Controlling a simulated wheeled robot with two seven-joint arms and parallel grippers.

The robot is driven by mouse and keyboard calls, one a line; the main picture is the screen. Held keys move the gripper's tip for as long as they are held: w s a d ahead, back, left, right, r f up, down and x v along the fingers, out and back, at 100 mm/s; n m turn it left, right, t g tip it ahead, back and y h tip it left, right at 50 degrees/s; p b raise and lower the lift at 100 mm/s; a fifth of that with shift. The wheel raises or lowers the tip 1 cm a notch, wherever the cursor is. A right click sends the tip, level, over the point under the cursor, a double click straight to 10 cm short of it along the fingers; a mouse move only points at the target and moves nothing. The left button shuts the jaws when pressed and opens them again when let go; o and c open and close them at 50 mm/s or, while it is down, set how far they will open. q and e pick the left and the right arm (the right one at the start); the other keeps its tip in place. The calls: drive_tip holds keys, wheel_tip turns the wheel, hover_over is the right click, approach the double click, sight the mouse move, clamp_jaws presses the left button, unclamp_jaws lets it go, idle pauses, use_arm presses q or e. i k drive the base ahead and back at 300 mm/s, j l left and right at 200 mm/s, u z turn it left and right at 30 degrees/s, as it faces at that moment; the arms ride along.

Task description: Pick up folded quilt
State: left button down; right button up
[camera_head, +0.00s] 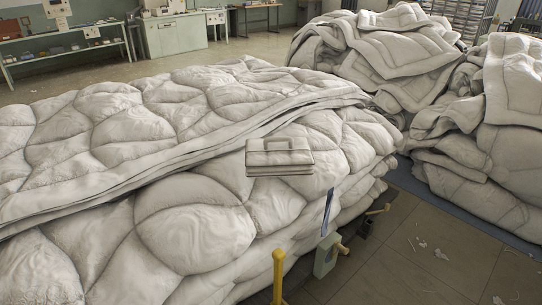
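A small folded quilt (280,158), pale grey-white with a flat handle-like loop on its upper edge, lies on top of the large near heap of white duvets (205,222). It sits toward the right side of that heap, on the puffy lower layer in front of a folded-over edge. Nothing touches it from above. Neither of my grippers shows in the head view.
More duvet heaps stand at the back (385,50) and right (510,130). A yellow post (278,275) and a grey-green device (325,257) stand by the near heap's right side. Floor (400,245) with small white scraps is open at lower right. Benches (65,50) line the back left.

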sight(272, 157)
drive_tip(key=i+l, duration=0.15)
drive_tip(key=l, duration=0.15)
drive_tip(key=i+l, duration=0.15)
drive_tip(key=l, duration=0.2)
drive_tip(key=i+l, duration=0.15)
drive_tip(key=l, duration=0.15)
drive_tip(key=i+l+u, duration=0.1)
drive_tip(key=l, duration=0.25)
drive_tip(key=i+l+u, duration=0.1)
drive_tip(key=i+l, duration=0.75)
